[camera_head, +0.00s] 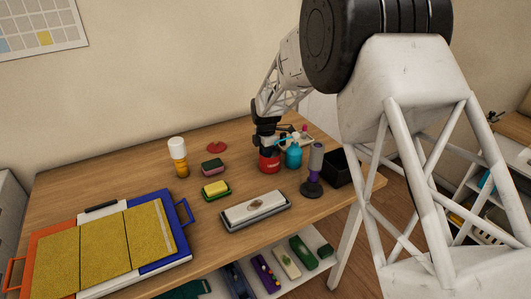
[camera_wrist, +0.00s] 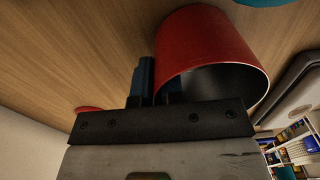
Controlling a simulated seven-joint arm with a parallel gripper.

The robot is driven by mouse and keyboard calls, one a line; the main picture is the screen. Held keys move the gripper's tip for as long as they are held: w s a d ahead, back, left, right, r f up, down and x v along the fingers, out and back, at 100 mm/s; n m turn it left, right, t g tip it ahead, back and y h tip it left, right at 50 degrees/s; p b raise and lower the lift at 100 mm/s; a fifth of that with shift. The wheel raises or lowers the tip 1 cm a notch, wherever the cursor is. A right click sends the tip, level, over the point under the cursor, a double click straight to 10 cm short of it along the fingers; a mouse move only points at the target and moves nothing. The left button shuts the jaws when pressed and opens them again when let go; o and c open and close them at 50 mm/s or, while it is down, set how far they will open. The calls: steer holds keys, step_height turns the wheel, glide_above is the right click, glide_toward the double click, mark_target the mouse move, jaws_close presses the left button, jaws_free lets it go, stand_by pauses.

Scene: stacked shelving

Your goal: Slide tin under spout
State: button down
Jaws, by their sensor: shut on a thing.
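A red tin (camera_head: 270,163) stands near the back right of the wooden table; it also fills the upper middle of the wrist view (camera_wrist: 208,42), its dark open mouth towards the camera. My gripper (camera_head: 268,147) is above the tin and shut on its wall. In the wrist view my gripper (camera_wrist: 157,78) has one bluish finger outside the wall; the other is partly hidden at the rim. A teal bottle (camera_head: 293,157) with a spout (camera_head: 284,142) pointing left stands just right of the tin. Whether the tin's mouth is under the spout tip is unclear.
A purple-grey upright tool on a stand (camera_head: 314,170) and a black box (camera_head: 337,168) are to the right.

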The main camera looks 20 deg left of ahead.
steer(key=shift+s+d, duration=0.5)
steer(key=shift+d, duration=0.15)
steer(key=shift+s+d+f, duration=0.25)
steer(key=shift+s+d, duration=0.25)
steer(key=shift+d, duration=0.3)
steer(key=c, duration=1.2)
jaws_free()
steer(key=shift+o, duration=0.2)
step_height(320, 180, up, 9)
steer(key=a, duration=0.1)
steer(key=shift+w, duration=0.4)
